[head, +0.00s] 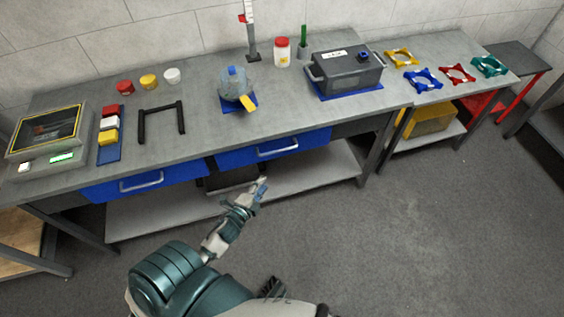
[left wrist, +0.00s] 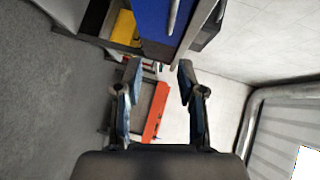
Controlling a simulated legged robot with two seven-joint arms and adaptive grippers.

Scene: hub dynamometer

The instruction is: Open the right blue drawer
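The right blue drawer (head: 244,160) sits under the front edge of the long grey workbench and looks closed. It has a pale bar handle (head: 278,151) across its front. My left gripper (head: 262,186) is below and in front of this drawer, apart from the handle. In the left wrist view, my left gripper (left wrist: 158,68) has its two fingers spread with nothing between them. A blue drawer front (left wrist: 150,18) with a pale handle (left wrist: 174,14) shows beyond the fingertips there. I do not make out my right gripper.
The left blue drawer (head: 105,190) also looks closed. A lower shelf (head: 315,170) runs beneath the drawers. On the workbench (head: 200,135) stand a round flask (head: 233,87), a dark grey box (head: 345,72) and a display device (head: 46,138). The floor at right is clear.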

